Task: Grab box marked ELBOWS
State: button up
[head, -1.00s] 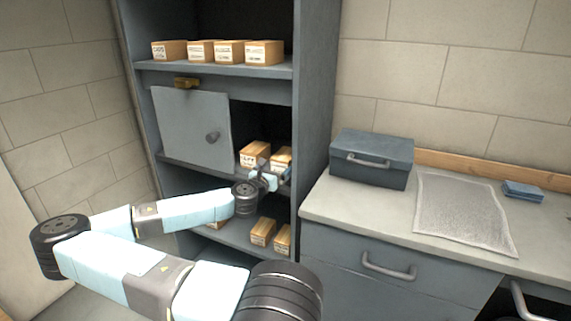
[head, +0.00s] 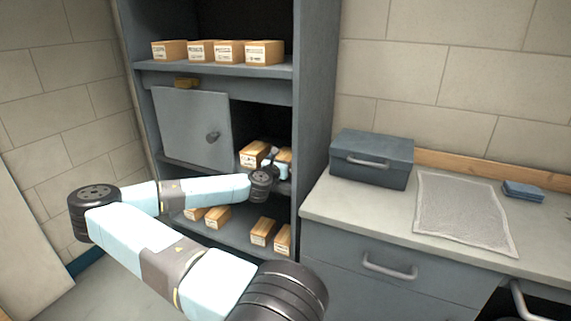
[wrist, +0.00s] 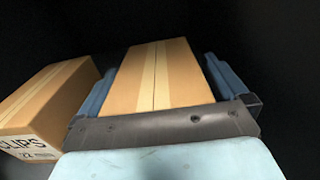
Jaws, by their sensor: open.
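In the wrist view a cardboard box (wrist: 153,72) lies lengthwise between the two blue fingers of my gripper (wrist: 161,66). One finger is along each side of it, and the jaws are open. Its front label is hidden behind the gripper body, so I cannot read its marking. In the head view this box (head: 285,156) is the right one on the middle shelf, and my gripper (head: 273,165) reaches in there, partly hidden by my wrist. To its left stands a box marked CLIPS (wrist: 40,110), also seen in the head view (head: 252,154).
A grey cabinet door (head: 190,125) hangs left of the middle opening. The cabinet's right wall (head: 312,120) is close to the gripper. Several boxes stand on the upper shelf (head: 215,67) and lower shelf (head: 240,239). A toolbox (head: 372,158) sits on the counter at right.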

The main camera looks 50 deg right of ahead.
jog(key=shift+c, duration=0.3)
jog(key=c, duration=0.9)
jog(key=shift+c, duration=0.7)
jog(key=shift+r, duration=0.15)
